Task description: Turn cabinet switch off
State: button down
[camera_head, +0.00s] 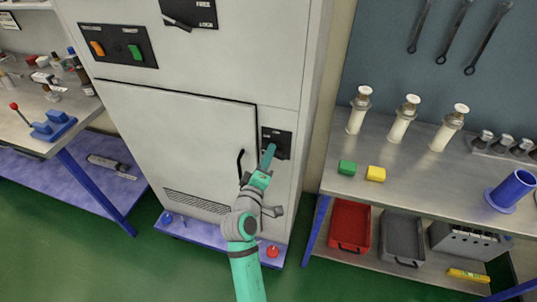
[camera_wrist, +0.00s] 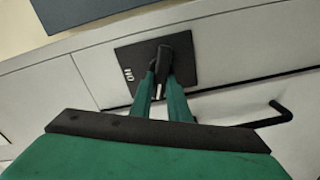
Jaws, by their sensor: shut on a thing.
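The cabinet (camera_head: 175,120) is a tall light-grey box in the middle of the head view. Its switch sits on a small black plate (camera_head: 283,138) to the right of the lower door. In the wrist view the plate (camera_wrist: 128,60) has white lettering at its left end, and the dark switch handle (camera_wrist: 164,62) stands out from it. My green gripper (camera_head: 269,152) reaches up to the plate. In the wrist view its two fingers (camera_wrist: 160,82) are shut on the switch handle. The fingers and arm hide part of the plate in the head view.
A black door handle (camera_head: 240,163) is left of my gripper; it also shows in the wrist view (camera_wrist: 275,115). A panel with orange and green buttons (camera_head: 118,46) is higher up. A workbench (camera_head: 400,185) stands right, another bench (camera_head: 40,130) left. Green floor (camera_head: 180,275) is open in front.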

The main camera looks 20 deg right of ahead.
jog(key=shift+a+f+n, duration=0.1)
jog(key=shift+f+n, duration=0.05)
jog(key=shift+n, duration=0.95)
jog(key=shift+a+f+n, duration=0.1)
jog(key=shift+n, duration=1)
jog(key=shift+w, duration=0.1)
jog(key=c, duration=1.8)
grip_release()
jog(key=shift+d, duration=0.1)
jog(key=shift+o, duration=0.6)
jog(key=shift+a, duration=0.2)
jog(key=v, duration=1)
jog(key=shift+s+a, duration=0.25)
jog(key=shift+s, duration=0.05)
jog(key=shift+a, duration=0.1)
